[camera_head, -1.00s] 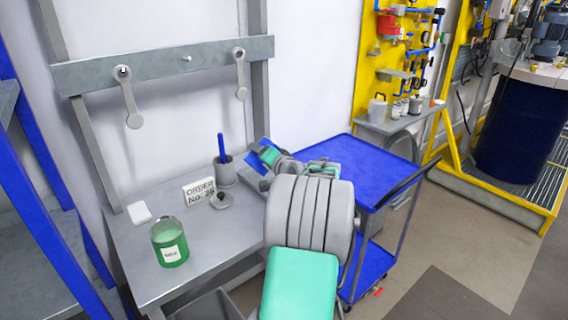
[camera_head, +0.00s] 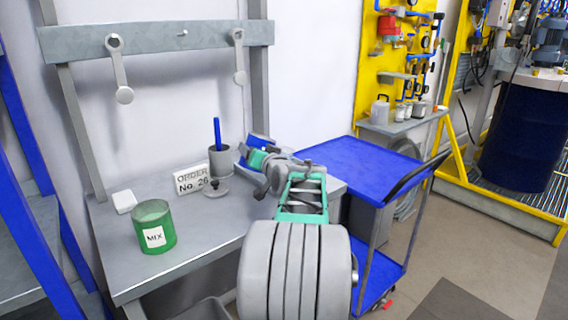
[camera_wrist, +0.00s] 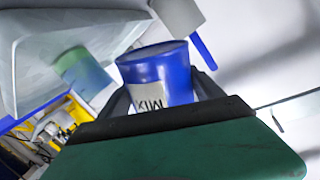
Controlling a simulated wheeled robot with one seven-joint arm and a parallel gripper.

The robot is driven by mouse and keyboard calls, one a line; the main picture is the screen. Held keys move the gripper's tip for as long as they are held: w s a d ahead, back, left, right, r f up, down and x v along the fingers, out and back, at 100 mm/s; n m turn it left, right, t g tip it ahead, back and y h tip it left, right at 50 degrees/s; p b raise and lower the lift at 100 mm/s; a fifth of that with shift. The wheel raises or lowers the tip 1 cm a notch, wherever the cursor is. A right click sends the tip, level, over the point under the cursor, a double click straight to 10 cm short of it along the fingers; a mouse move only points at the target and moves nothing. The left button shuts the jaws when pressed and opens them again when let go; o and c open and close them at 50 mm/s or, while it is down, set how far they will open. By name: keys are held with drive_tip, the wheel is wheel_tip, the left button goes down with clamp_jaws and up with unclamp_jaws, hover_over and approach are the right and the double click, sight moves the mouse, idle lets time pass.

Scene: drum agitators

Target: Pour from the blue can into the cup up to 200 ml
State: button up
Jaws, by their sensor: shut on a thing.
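The blue can (camera_wrist: 158,72) fills the middle of the wrist view, with a white label whose letters appear upside down. My gripper (camera_wrist: 160,100) is shut on it, dark fingers on either side. In the head view the can shows only as a bit of blue (camera_head: 260,141) at my gripper (camera_head: 254,158), above the bench's right end. A green cup (camera_head: 154,232) with a white "MIX" label stands upright on the bench's left part, apart from the can.
A grey pot (camera_head: 221,163) with a blue stick, an "ORDER No. 26" sign (camera_head: 193,180), a grey lid (camera_head: 215,190) and a white block (camera_head: 124,201) stand on the grey bench (camera_head: 200,230). A blue trolley (camera_head: 370,170) is to the right. Bench space between cup and gripper is mostly clear.

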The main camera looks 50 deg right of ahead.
drive_tip(key=f+b, duration=0.1)
drive_tip(key=b, duration=0.1)
drive_tip(key=a+f+n+b, duration=0.1)
drive_tip(key=b, duration=0.1)
drive_tip(key=shift+w+f, duration=0.15)
drive_tip(key=shift+f, duration=0.1)
drive_tip(key=n+b, duration=0.1)
drive_tip(key=b, duration=0.1)
drive_tip(key=a+f+n+h+b, duration=0.1)
drive_tip(key=b, duration=0.2)
drive_tip(key=shift+w+t, duration=0.1)
drive_tip(key=shift+t, duration=0.2)
drive_tip(key=shift+w+a+r+n+b, duration=0.1)
drive_tip(key=shift+a+r+n+b, duration=0.1)
drive_tip(key=shift+r+n+b, duration=0.45)
drive_tip(key=shift+a+r+n+b, duration=0.25)
drive_tip(key=shift+r+b, duration=0.15)
drive_tip(key=shift+r, duration=0.5)
drive_tip(key=shift+d, duration=0.1)
